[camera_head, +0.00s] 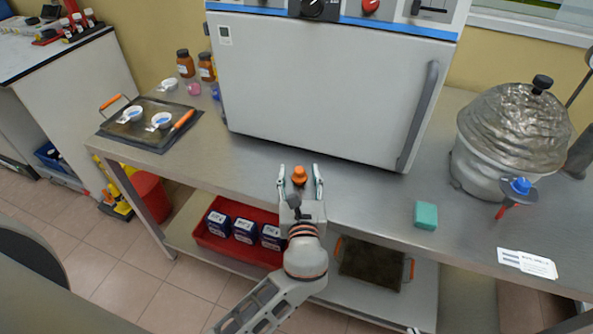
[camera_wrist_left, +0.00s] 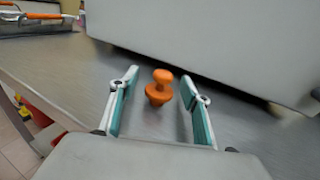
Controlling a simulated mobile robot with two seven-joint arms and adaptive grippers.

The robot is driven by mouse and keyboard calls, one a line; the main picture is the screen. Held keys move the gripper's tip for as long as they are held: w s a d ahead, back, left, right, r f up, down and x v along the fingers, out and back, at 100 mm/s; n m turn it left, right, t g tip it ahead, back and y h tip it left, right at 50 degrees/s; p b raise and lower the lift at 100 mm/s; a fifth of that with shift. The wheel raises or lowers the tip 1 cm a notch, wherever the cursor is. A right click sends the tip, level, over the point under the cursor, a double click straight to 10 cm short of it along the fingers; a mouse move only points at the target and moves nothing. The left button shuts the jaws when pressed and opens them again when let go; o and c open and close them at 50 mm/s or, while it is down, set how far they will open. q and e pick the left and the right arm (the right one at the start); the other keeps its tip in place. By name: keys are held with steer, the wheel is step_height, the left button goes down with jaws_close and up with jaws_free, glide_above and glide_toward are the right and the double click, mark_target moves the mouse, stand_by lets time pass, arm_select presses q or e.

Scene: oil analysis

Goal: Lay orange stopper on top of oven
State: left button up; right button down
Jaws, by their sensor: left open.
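The orange stopper (camera_head: 299,175) stands on the metal table in front of the oven. It also shows in the left wrist view (camera_wrist_left: 159,88), upright, with a round knob over a wider base. My left gripper (camera_head: 300,178) is open, with one finger on each side of the stopper and a gap on both sides. In the left wrist view the fingers (camera_wrist_left: 158,105) do not touch it. The oven (camera_head: 325,85) is a large white box with its door shut and a vertical handle at right. Its top is out of view. My right gripper is not in view.
A tray (camera_head: 150,140) with small dishes lies at the table's left, near brown bottles (camera_head: 186,64). A teal block (camera_head: 426,215) and a foil-covered vessel (camera_head: 513,135) are at right. A red bin (camera_head: 215,237) with boxes sits on the lower shelf.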

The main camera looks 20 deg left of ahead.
arm_select(q)
steer(key=shift+r, duration=0.1)
steer(key=shift+c, duration=0.3)
steer(key=c, duration=1)
steer(key=shift+r, duration=0.1)
